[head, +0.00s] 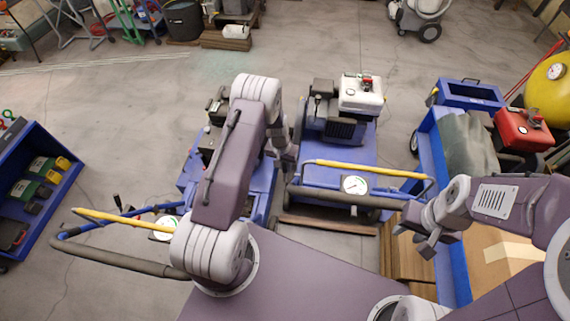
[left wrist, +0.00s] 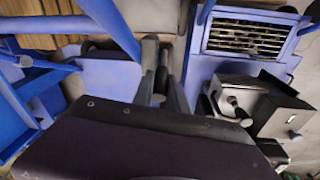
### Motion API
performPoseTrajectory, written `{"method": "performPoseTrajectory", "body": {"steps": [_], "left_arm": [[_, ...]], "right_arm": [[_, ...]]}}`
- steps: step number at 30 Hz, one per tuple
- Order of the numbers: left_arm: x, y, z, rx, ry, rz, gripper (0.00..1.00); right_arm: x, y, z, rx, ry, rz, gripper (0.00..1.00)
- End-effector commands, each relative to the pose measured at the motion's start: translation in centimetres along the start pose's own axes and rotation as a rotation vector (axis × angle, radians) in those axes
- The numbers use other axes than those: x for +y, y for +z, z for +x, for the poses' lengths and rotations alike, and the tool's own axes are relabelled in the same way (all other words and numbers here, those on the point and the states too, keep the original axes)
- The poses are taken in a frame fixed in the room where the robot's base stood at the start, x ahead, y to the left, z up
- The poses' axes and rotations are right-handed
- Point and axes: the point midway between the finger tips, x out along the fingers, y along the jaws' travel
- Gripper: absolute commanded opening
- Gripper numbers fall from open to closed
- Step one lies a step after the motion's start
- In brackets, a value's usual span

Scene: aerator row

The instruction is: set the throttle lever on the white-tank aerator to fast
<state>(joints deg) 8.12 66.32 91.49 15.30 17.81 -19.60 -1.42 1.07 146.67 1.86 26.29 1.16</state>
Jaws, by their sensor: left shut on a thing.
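The white-tank aerator stands in the middle of the head view, with a white tank (head: 360,97) with a red cap, a blue deck (head: 345,152), a yellow bar (head: 368,169) and a round dial (head: 354,185). My left gripper (head: 287,168) is at the left end of this aerator's handle. Its fingers, also in the left wrist view (left wrist: 161,88), are shut on the throttle lever, which is mostly hidden between them. I cannot see the fast and slow marks or read the lever's setting.
Another aerator stands close on the left, its dial (head: 163,234) partly behind my left arm. An aerator with a red tank (head: 522,130) is on the right. A blue shelf (head: 45,165) stands far left. Cardboard boxes (head: 500,260) lie below right.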

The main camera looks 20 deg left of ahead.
Motion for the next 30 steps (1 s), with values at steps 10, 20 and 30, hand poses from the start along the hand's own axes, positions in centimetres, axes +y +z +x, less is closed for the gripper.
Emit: {"method": "performPoseTrajectory", "body": {"steps": [10,20,30], "left_arm": [[0.1,0.8,0.2,0.143,-0.032,0.009,0.0],[0.1,1.1,-0.4,0.15,-0.036,0.012,0.0],[0.1,1.1,-0.4,0.149,-0.036,0.012,0.4]], "right_arm": [[0.1,0.8,7.6,-0.001,0.0,0.0,0.36],[0.1,0.8,7.6,0.0,0.0,0.0,0.36],[0.1,0.8,7.6,0.0,0.0,0.0,0.36]]}}
